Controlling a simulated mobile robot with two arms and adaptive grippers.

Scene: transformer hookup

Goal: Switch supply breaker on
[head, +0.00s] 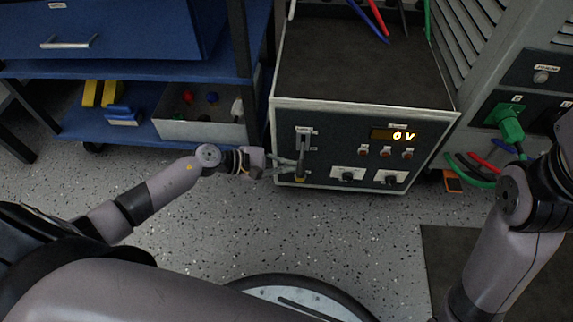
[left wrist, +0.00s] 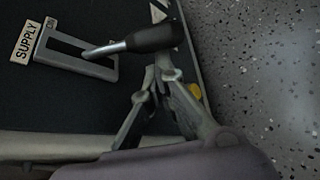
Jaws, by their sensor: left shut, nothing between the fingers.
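The supply breaker is a lever in a grey slotted plate (head: 304,131) on the left of the dark front panel. The "SUPPLY" label (left wrist: 27,42) and the slot plate (left wrist: 68,52) show in the left wrist view. The lever's metal rod leaves the slot and ends in a black grip (left wrist: 155,37). In the head view the lever hangs downward. My left gripper (head: 293,166) is shut and empty at the lever's lower part. Its fingers (left wrist: 163,66) lie close to the grip's underside; I cannot tell whether they touch. My right gripper is out of view.
The display (head: 395,134) reads 0 V. Red buttons (head: 386,153) and two black knobs sit on the panel's right. A blue shelf (head: 130,68) stands left, a grey cabinet with a green plug (head: 510,126) right.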

